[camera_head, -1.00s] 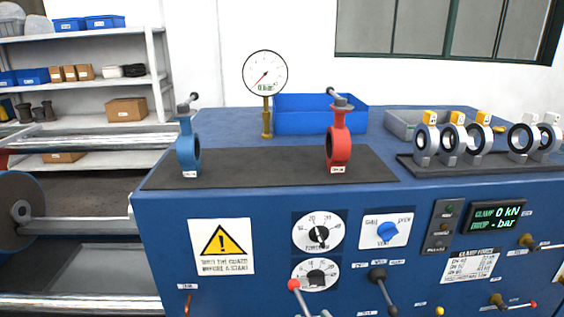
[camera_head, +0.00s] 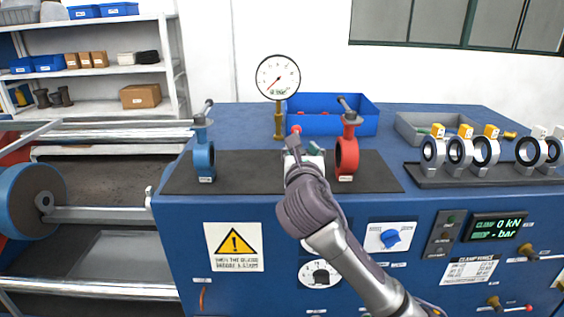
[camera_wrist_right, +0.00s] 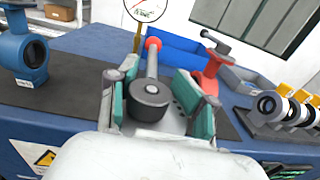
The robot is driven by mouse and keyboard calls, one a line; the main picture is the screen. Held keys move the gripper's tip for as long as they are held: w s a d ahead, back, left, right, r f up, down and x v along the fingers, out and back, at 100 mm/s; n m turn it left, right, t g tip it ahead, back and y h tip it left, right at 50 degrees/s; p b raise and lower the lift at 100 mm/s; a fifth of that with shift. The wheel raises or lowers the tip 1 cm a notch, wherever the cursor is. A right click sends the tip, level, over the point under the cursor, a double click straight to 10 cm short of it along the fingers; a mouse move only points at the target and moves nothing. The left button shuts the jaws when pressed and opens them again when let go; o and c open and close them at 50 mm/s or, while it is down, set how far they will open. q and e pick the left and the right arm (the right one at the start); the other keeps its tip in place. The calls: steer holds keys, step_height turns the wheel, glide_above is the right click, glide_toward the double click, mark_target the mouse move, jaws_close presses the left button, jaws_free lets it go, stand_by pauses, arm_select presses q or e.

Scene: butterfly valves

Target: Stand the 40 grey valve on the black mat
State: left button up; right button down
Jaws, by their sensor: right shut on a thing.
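The black mat (camera_head: 245,172) lies on the blue bench top, with a blue valve (camera_head: 204,158) upright on its left and a red valve (camera_head: 347,154) upright on its right. My right gripper (camera_head: 303,150) is over the mat between them, close to the red valve. In the right wrist view its teal-padded fingers (camera_wrist_right: 158,105) are closed around a valve with a dark round stem top (camera_wrist_right: 150,100) and a red-tipped lever (camera_wrist_right: 152,62). Its body is mostly hidden, so its size marking and whether it touches the mat cannot be told. My left gripper is out of view.
A pressure gauge (camera_head: 278,78) and a blue bin (camera_head: 322,112) stand behind the mat. A rack (camera_head: 425,182) with several ring-shaped parts is at the right, a grey tray (camera_head: 405,126) behind it. The mat is clear between the blue valve and my gripper.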

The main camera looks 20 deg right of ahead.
step_height(320, 180, up, 12)
steer(key=w+p, duration=0.2)
steer(key=w+d+f+p, duration=0.2)
steer(key=w+f+p, duration=0.1)
steer(key=w+f, duration=0.7)
steer(key=shift+w+d+f+p, duration=0.25)
steer(key=shift+w+d+p, duration=0.1)
steer(key=shift+w, duration=0.15)
steer(key=c, duration=0.9)
jaws_free()
steer(key=shift+f, duration=0.2)
steer(key=shift+c, duration=0.2)
steer(key=o, duration=0.6)
steer(key=shift+s, duration=0.1)
steer(key=shift+c, duration=0.2)
steer(key=b+v, duration=0.2)
steer(key=v, duration=1)
steer(key=shift+b, duration=0.3)
